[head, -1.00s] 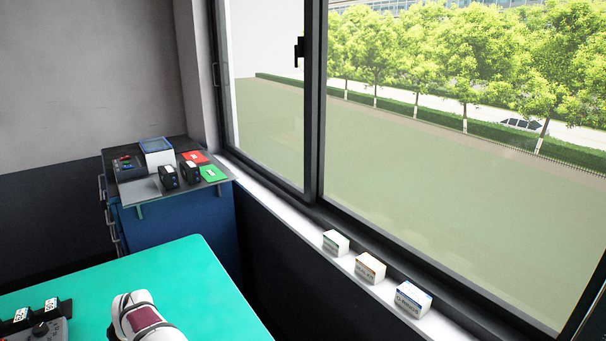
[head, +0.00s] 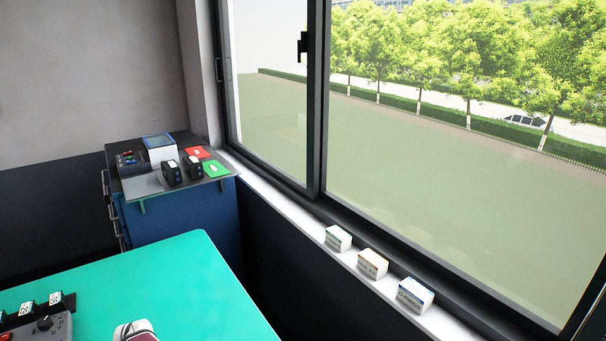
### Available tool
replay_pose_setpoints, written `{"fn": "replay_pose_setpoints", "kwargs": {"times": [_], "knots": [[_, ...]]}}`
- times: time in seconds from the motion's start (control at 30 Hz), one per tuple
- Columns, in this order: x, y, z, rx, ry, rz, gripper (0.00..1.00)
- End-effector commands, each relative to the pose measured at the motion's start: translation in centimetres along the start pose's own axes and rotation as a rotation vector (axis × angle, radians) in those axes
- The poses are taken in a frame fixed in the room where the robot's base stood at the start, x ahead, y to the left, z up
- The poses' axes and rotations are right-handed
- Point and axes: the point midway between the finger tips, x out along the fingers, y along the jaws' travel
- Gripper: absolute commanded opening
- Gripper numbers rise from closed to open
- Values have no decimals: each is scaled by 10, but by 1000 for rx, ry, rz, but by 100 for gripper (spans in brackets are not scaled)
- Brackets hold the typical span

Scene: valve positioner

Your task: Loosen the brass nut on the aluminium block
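Neither the brass nut nor the aluminium block can be made out in the head view. A white rounded part with a dark red panel (head: 136,331) shows at the bottom edge, over the green table top (head: 190,285). It looks like part of my arm, but I cannot be sure. My gripper's fingers are not in view.
A grey control box (head: 45,326) with a black knob and small labelled black parts (head: 40,304) sits at the table's lower left. A blue cabinet (head: 185,225) with devices on top stands behind. Three small boxes (head: 373,263) line the windowsill. The table's middle is clear.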

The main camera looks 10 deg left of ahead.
Motion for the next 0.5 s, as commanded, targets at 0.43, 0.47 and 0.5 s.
{"fn": "replay_pose_setpoints", "kwargs": {"times": [0.43,0.47,0.5], "knots": [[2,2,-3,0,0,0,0],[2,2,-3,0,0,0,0],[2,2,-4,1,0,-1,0]]}}
